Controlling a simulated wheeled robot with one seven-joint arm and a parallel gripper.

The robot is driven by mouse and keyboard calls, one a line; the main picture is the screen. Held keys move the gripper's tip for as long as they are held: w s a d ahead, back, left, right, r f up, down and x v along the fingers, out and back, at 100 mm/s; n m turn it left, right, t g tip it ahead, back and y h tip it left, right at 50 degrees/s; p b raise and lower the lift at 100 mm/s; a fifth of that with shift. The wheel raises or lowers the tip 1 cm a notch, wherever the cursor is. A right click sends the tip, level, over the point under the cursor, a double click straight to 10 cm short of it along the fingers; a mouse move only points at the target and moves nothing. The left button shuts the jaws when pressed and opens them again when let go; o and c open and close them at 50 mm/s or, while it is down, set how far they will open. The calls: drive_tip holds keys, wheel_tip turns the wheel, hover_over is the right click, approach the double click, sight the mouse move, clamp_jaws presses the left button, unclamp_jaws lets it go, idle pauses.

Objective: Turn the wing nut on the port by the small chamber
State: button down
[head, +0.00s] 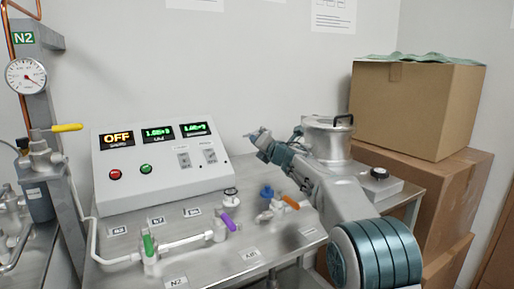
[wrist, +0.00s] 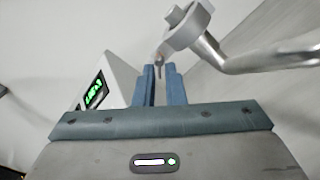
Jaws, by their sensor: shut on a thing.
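The small chamber (head: 327,140) is a shiny metal cylinder with a lid and dark handle, at the back right of the bench. My gripper (head: 252,134) is just left of it, above the bench, partly hidden by my own arm. In the wrist view the two blue fingers (wrist: 161,84) close around a small grey piece, the wing nut (wrist: 159,62), at the edge of the port's round metal clamp (wrist: 188,25). A bent metal pipe (wrist: 245,62) leads right from the clamp. The lower part of the wing nut is hidden between the fingers.
A sloped control box (head: 160,185) with an OFF display and green readouts stands left of my gripper. Valves with green (head: 148,246), purple (head: 228,222) and orange (head: 290,202) handles line the bench front. Cardboard boxes (head: 412,108) stand on the right.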

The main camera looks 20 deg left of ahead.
drive_tip(key=shift+w+d+f+n+b, duration=0.1)
drive_tip(key=shift+n+b, duration=0.8)
drive_tip(key=shift+n, duration=0.95)
drive_tip(key=shift+w+d+f+n+b, duration=0.1)
drive_tip(key=shift+n+b, duration=0.8)
drive_tip(key=shift+n, duration=0.95)
drive_tip(key=c, duration=1.8)
unclamp_jaws()
drive_tip(key=b+v, duration=0.4)
drive_tip(key=v, duration=0.9)
drive_tip(key=shift+s+d, duration=0.25)
drive_tip(key=shift+s, duration=0.05)
drive_tip(key=shift+r, duration=0.1)
